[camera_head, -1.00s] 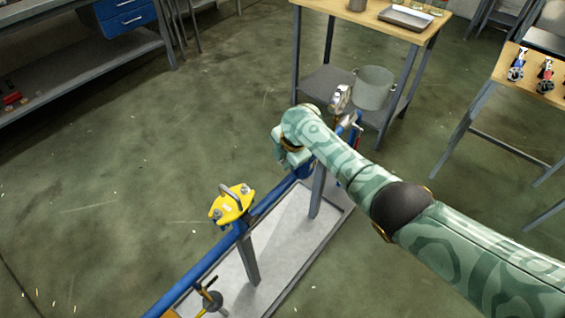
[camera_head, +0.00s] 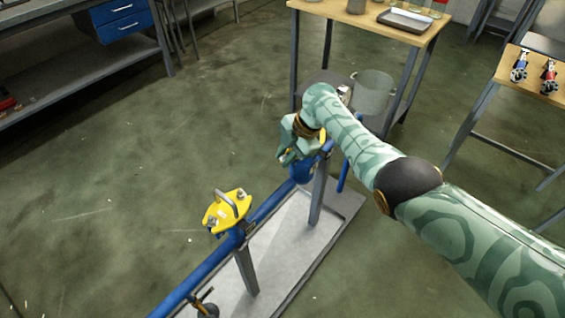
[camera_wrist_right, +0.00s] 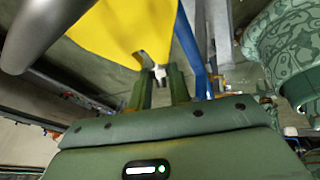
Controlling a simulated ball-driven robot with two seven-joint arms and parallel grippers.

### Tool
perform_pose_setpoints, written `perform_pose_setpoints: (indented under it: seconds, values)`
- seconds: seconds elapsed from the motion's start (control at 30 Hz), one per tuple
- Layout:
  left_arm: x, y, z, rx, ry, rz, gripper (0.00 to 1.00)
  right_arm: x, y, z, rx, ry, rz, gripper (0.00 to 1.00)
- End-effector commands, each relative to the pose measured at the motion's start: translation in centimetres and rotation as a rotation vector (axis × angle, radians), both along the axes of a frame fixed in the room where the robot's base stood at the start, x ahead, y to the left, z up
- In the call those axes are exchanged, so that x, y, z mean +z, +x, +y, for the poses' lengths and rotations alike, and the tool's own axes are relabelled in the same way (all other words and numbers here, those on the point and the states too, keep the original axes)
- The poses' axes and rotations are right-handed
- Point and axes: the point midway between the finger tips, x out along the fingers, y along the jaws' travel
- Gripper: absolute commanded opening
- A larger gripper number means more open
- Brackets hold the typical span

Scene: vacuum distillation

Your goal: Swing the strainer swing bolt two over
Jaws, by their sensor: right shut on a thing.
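A yellow strainer cover (camera_head: 222,216) with a grey handle sits on the blue pipe, with a light metal fitting at its edge. My right gripper (camera_head: 286,158) is above the pipe's far end, to the right of that cover; its fingertips are small in the head view. In the right wrist view, the two fingers of my right gripper (camera_wrist_right: 160,86) are at the notch of a yellow plate (camera_wrist_right: 128,32). A small pale metal piece, likely the swing bolt (camera_wrist_right: 159,72), shows between the fingertips. Most of it is hidden. My left gripper is not in view.
The blue pipe (camera_head: 195,283) runs on grey posts over a pale base plate (camera_head: 287,240). A wooden table (camera_head: 345,13) with a tray (camera_head: 405,20) stands behind, and another table (camera_head: 535,82) at right. Open floor lies to the left.

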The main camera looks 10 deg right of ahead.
Motion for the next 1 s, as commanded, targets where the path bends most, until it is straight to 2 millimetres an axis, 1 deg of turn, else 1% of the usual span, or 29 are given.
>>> perform_pose_setpoints:
  seconds: [0.03,0.17,0.33,0.37,0.4,0.67,0.77,0.83,0.97,1.0]
  values:
    - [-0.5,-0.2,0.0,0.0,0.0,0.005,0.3,-0.4,0.1,-0.1,-0.001,0.012,0.015,0.0]
    - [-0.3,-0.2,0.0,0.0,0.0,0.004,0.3,0.1,0.0,-0.2,0.0,0.02,0.02,0.0]
    - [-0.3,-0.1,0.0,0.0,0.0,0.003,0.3,0.1,0.0,-0.2,0.0,0.018,0.019,0.0]
    - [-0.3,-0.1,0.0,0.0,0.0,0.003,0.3,0.1,0.0,-0.2,0.0,0.018,0.019,0.27]
    - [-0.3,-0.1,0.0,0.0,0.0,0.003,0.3,0.1,0.0,-0.2,0.0,0.017,0.019,0.3]
    - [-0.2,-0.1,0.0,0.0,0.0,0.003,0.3,0.2,0.0,-0.2,0.0,0.017,0.018,0.3]
    - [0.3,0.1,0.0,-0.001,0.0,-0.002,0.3,1.1,0.0,-0.5,-0.001,0.018,0.016,0.3]
    - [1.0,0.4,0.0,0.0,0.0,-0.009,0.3,2.3,0.0,-1.0,-0.002,0.018,0.014,0.3]
    - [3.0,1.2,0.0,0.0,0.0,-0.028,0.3,5.6,-0.1,-2.3,-0.001,0.018,0.011,0.3]
    - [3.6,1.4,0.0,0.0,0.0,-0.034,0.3,6.7,-0.1,-2.8,-0.001,0.018,0.01,0.3]
